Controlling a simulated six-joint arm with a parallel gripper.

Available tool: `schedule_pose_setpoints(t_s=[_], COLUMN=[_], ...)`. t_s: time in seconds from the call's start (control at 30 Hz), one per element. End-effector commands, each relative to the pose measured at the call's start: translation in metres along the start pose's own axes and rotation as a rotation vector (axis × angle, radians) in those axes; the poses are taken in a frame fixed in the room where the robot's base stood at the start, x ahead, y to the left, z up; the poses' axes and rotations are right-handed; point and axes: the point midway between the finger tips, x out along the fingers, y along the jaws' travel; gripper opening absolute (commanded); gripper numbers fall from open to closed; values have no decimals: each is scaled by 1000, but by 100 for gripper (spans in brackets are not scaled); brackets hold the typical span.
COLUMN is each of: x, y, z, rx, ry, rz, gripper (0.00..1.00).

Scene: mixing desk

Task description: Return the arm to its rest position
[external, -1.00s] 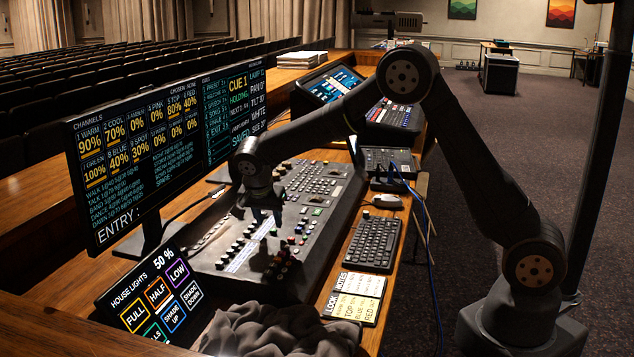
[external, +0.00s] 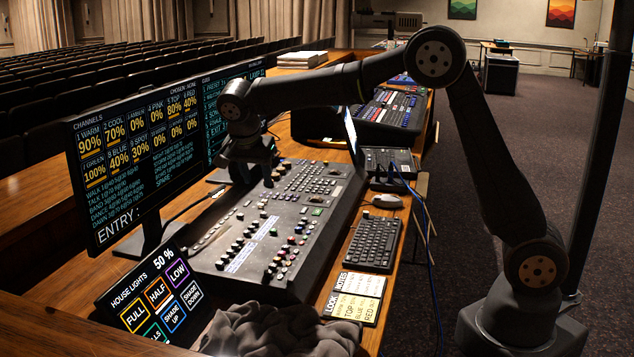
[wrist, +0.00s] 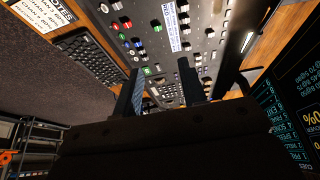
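My gripper (external: 252,172) hangs over the back edge of the mixing console (external: 300,215), close to the large monitor (external: 140,150). My arm is raised, with its elbow high at the upper right and its forearm reaching left across the desk. In the wrist view, the two dark fingers of my gripper (wrist: 160,78) stand apart with nothing between them. The console's knobs and keys (wrist: 150,40) show beyond them.
A touch panel (external: 155,300) and a grey cloth (external: 280,330) are at the desk's front. A keyboard (external: 372,243), mouse (external: 387,201) and notes (external: 355,297) line the right edge. A second console (external: 395,115) stands farther back. Open floor (external: 540,160) lies right.

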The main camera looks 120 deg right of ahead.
Motion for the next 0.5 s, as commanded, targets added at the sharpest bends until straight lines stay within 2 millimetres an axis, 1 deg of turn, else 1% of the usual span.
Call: schedule_pose_setpoints(t_s=[0.17, 0.27, 0.37, 0.5], x=[1, 6, 18, 44], y=[0, 0, 0, 1], z=[0, 0, 0, 0], rx=[0, 1, 1, 1], ry=[0, 0, 0, 0], rz=[0, 2, 3, 5], gripper=[38, 38, 38, 38])
